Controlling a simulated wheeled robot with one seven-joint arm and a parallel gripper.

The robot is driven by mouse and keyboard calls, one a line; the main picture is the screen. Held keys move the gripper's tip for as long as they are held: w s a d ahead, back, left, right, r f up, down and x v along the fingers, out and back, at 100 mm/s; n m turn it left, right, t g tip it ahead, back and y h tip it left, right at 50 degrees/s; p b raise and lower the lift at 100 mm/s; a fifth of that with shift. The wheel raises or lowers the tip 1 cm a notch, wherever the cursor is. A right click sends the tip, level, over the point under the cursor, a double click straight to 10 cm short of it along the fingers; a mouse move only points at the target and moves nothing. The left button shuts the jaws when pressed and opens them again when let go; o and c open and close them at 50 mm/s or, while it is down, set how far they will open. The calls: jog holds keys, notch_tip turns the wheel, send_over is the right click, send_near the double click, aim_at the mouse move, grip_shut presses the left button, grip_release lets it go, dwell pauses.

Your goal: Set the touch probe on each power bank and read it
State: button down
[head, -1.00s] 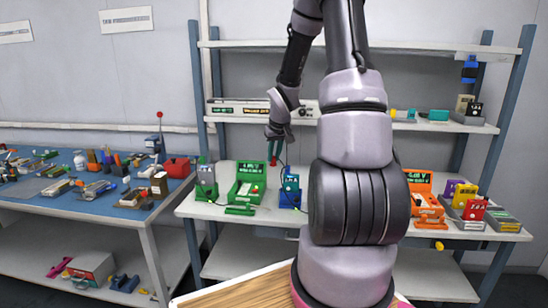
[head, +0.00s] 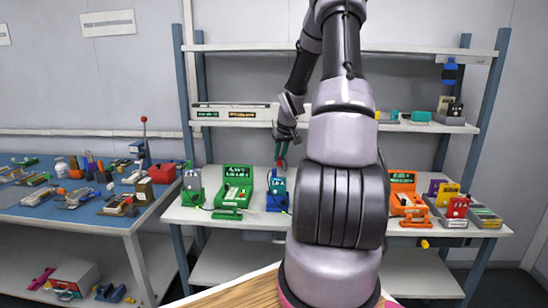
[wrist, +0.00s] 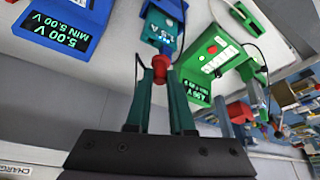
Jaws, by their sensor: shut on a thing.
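My gripper (head: 282,162) is above the front of the shelf bench, over the blue power bank (head: 277,192). In the wrist view its teal fingers (wrist: 158,78) are shut on a small red piece (wrist: 160,65), which looks like the touch probe; its tip is hard to make out. The blue power bank (wrist: 164,34) lies just beyond it there; contact cannot be told. A green tester (head: 234,190) stands left of the bank and shows lit digits in the wrist view (wrist: 215,60). A blue tester's display (wrist: 68,32) reads 5.00 V, MIN 5.00.
An orange tester (head: 406,203) and a tray (head: 485,218) with purple, yellow and red power banks stand right of my arm. My arm hides the bench middle. A cluttered blue table (head: 100,220) is at left. Dark cables hang near the testers.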

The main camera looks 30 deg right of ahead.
jog(key=shift+w+d+f, duration=0.1)
jog(key=shift+w+d, duration=0.1)
jog(key=shift+d, duration=0.45)
jog(key=shift+w+d+f, duration=0.1)
jog(key=shift+w+d, duration=0.1)
jog(key=shift+d, duration=0.4)
jog(key=shift+f, duration=0.1)
jog(key=shift+g+y, duration=0.3)
jog(key=shift+g, duration=0.4)
jog(key=shift+s+d+x, duration=0.1)
jog(key=shift+s+x, duration=0.1)
jog(key=shift+x, duration=0.95)
jog(key=shift+s+d+x, duration=0.15)
jog(key=shift+s+x, duration=0.05)
jog(key=shift+x, duration=0.95)
jog(key=shift+f, duration=0.2)
jog(key=shift+f, duration=0.5)
jog(key=shift+r, duration=0.15)
jog(key=shift+w+d+r, duration=0.1)
jog(key=shift+w+r, duration=0.05)
jog(key=shift+r, duration=1.3)
jog(key=shift+w+d+r, duration=0.1)
jog(key=shift+w+r, duration=0.05)
jog(key=shift+r, duration=1.25)
